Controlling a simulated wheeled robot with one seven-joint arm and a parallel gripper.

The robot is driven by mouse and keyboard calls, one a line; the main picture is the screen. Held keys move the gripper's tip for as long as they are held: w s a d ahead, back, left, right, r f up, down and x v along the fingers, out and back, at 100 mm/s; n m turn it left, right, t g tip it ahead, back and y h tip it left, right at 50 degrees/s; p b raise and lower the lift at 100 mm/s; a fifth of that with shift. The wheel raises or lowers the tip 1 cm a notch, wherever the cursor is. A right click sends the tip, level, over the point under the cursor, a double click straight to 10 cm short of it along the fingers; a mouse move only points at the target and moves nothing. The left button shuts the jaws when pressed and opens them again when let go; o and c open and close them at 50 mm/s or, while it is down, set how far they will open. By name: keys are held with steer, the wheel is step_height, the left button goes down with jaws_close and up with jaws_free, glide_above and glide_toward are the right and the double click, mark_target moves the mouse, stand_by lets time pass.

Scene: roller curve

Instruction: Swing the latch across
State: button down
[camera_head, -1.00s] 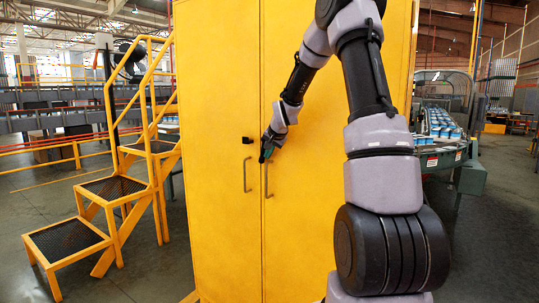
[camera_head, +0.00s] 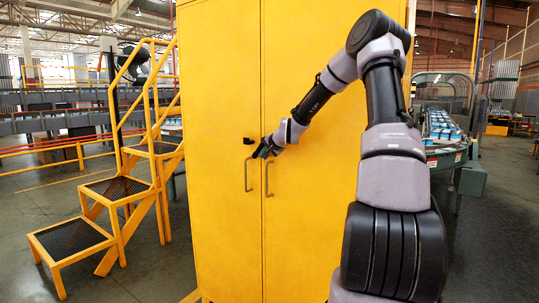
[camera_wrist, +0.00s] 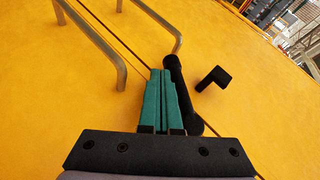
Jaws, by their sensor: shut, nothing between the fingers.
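A tall yellow cabinet (camera_head: 222,225) has two doors that meet at a vertical seam. The latch is a black bar (camera_wrist: 182,90) with rounded ends, seen in the wrist view near the seam. A black hooked catch (camera_wrist: 215,77) stands on the door apart from the bar; it also shows in the head view (camera_head: 248,140). My gripper (camera_wrist: 160,72) has its teal fingers together and empty, close along the left side of the bar. Whether they touch it I cannot tell. In the head view my gripper (camera_head: 257,154) is just below and right of the catch and hides the bar.
Two grey door handles, the left one (camera_head: 246,176) and the right one (camera_head: 266,180), stick out just below my gripper. Yellow steps (camera_head: 115,188) stand left of the cabinet. A conveyor with blue-and-white items (camera_head: 440,126) is at the right.

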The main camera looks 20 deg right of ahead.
steer(key=shift+w+a+r+t+y, duration=0.2)
steer(key=shift+w+a+t+y, duration=0.2)
steer(key=shift+w+a+t, duration=0.3)
steer(key=shift+w+a+r, duration=0.55)
steer(key=shift+w+r, duration=0.2)
steer(key=shift+w, duration=0.05)
steer(key=shift+w+a+r, duration=0.1)
steer(key=shift+w+r, duration=0.05)
steer(key=shift+r, duration=0.05)
steer(key=shift+f, duration=0.1)
stand_by(0.4)
